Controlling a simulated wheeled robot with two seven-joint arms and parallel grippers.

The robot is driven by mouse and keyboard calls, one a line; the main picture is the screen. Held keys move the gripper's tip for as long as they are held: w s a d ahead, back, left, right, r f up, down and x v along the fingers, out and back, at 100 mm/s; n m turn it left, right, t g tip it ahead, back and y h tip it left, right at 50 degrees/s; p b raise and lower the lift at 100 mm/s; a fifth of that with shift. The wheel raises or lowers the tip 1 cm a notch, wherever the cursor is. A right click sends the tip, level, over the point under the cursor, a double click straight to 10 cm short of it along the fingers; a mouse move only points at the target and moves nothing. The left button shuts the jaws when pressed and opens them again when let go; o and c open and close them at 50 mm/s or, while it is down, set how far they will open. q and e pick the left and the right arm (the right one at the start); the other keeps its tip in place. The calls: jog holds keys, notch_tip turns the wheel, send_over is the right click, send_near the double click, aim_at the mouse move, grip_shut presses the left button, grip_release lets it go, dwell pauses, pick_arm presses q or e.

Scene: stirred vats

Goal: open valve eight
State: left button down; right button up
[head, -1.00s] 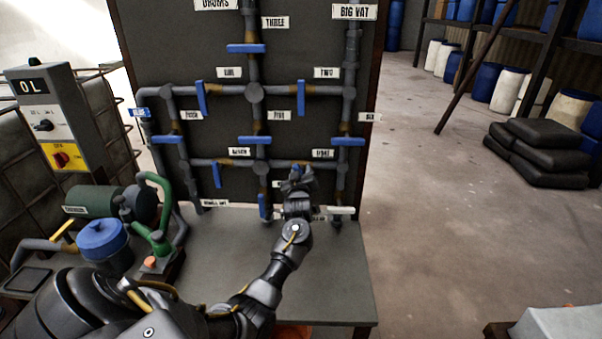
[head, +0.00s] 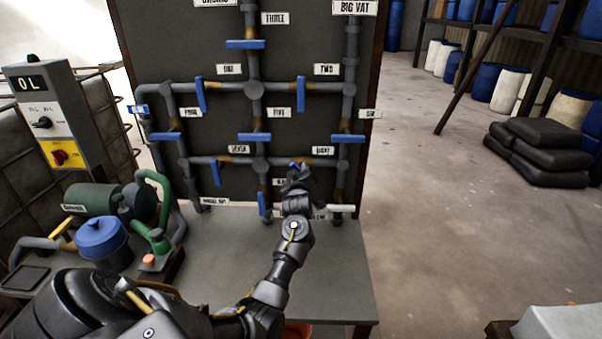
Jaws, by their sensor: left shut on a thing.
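Valve eight's blue handle (head: 294,164) is on the lower horizontal pipe of the dark panel (head: 300,38), beside a small white label (head: 322,150) that seems to read EIGHT. My left gripper (head: 297,172) reaches up from below and is shut on this handle. The fingers hide most of the handle, so its exact angle is hard to tell. My left arm crosses in front of the bench. My right gripper is not in view.
Other blue valve handles are close by: one on the right riser (head: 347,138), one on the middle riser (head: 254,138) and one below (head: 265,203). The grey bench top (head: 225,255) is mostly clear. A blue-lidded pot (head: 102,238) stands left.

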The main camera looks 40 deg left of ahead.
pick_arm(q)
jog(key=n+b, duration=0.1)
jog(key=n, duration=0.1)
jog(key=n+b, duration=0.1)
jog(key=n, duration=0.1)
jog(key=shift+f+n, duration=0.2)
jog(key=shift+n, duration=0.1)
jog(key=n+b, duration=0.2)
jog(key=n, duration=0.3)
jog(key=shift+b, duration=0.3)
jog(key=shift+n, duration=0.3)
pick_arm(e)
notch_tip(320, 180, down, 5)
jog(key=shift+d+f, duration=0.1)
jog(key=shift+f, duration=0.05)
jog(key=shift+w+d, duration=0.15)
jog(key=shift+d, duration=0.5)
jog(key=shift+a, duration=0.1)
pick_arm(q)
jog(key=c, duration=1.4)
grip_release()
jog(key=shift+o, duration=0.5)
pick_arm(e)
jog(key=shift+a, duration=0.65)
pick_arm(q)
jog(key=shift+s, duration=0.15)
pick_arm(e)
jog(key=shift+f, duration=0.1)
